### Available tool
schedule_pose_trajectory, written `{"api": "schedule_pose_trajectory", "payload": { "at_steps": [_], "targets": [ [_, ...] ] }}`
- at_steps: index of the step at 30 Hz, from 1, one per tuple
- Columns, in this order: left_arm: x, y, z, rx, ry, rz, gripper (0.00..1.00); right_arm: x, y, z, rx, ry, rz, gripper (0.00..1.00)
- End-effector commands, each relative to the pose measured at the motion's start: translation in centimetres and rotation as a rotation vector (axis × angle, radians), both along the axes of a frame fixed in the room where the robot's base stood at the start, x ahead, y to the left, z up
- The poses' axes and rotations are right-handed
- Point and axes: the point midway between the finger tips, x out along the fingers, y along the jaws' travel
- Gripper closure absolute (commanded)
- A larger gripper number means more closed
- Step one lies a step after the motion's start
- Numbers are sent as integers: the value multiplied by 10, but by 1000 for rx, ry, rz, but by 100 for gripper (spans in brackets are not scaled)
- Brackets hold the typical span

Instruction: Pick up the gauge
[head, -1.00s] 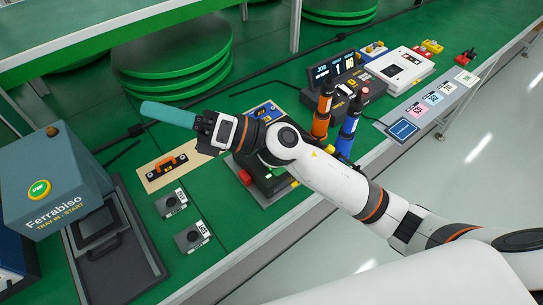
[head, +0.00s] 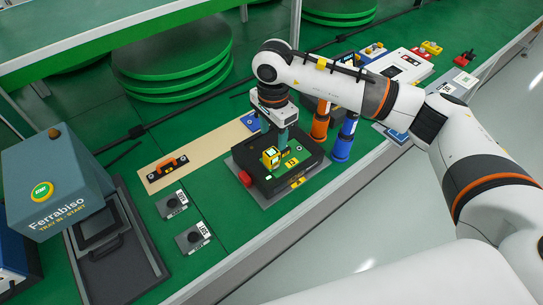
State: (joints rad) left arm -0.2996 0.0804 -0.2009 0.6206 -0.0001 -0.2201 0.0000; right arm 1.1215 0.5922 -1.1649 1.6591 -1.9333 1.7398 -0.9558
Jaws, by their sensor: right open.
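My right gripper (head: 280,138) points down with its teal fingers over the black fixture (head: 250,163). It is open, and I see nothing held in it. A small yellow block (head: 271,156) stands on the fixture beside the fingertips; whether they touch it I cannot tell. An orange and black piece (head: 167,168) lies on a tan board (head: 200,146) left of the fixture. No label shows which of these is the gauge. My left gripper is not in view.
An orange cylinder (head: 320,125) and a blue cylinder (head: 345,138) stand close right of the gripper.

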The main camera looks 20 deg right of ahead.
Motion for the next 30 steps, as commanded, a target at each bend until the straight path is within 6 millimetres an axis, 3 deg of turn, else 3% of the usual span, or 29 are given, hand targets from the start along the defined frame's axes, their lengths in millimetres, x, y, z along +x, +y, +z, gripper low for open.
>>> {"api": "schedule_pose_trajectory", "payload": {
  "at_steps": [3, 11, 16, 21, 29, 30],
  "targets": [
    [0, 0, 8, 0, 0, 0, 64, -1, 1, -19, 1, 5, -1, 45],
    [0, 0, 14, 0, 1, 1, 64, -1, 2, -41, 3, 2, 0, 45],
    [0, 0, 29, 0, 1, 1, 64, -3, 5, -64, 5, 5, 0, 45],
    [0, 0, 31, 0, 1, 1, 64, -2, 5, -85, 5, 2, -1, 45],
    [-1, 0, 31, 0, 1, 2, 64, -2, 5, -88, 5, 0, 0, 45],
    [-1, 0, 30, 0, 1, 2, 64, -2, 5, -88, 5, 0, 0, 52]
  ]
}}
